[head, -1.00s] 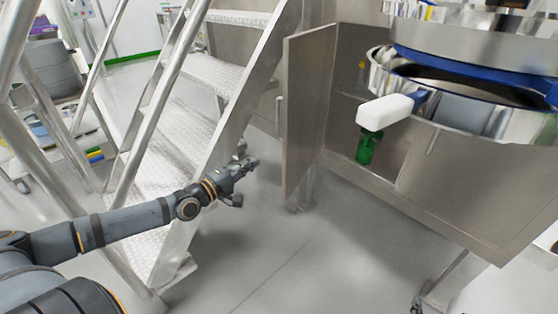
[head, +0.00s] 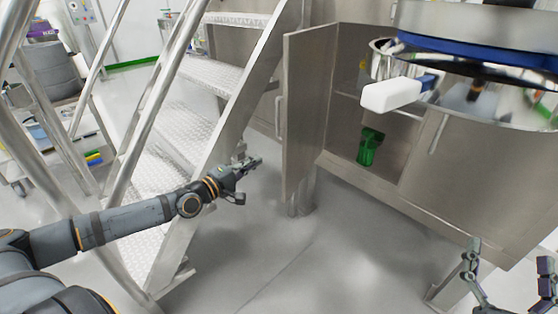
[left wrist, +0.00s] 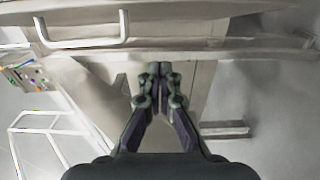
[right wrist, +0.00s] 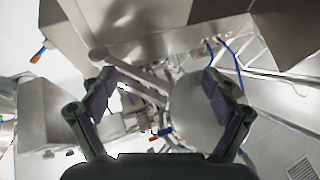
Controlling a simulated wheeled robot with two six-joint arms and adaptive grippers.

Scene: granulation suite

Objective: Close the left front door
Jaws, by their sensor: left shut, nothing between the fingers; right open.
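The left front door (head: 306,112) is a steel panel that stands swung open from the cabinet, with a vertical bar handle (head: 278,117) on its outer face. My left gripper (head: 256,163) is shut and empty, to the left of the door and apart from it in the head view. In the left wrist view, its closed fingers (left wrist: 158,72) point toward a steel panel with a bar handle (left wrist: 82,42). My right gripper (head: 507,282) is open and empty at the lower right, below the cabinet front. Its spread fingers also show in the right wrist view (right wrist: 160,100).
Steel stairs with railings (head: 196,135) stand close on the left. A green object (head: 369,147) is inside the open cabinet (head: 395,165). A round steel vessel with a blue band (head: 480,57) and a white block (head: 390,94) overhang at the right. The floor (head: 285,255) below is clear.

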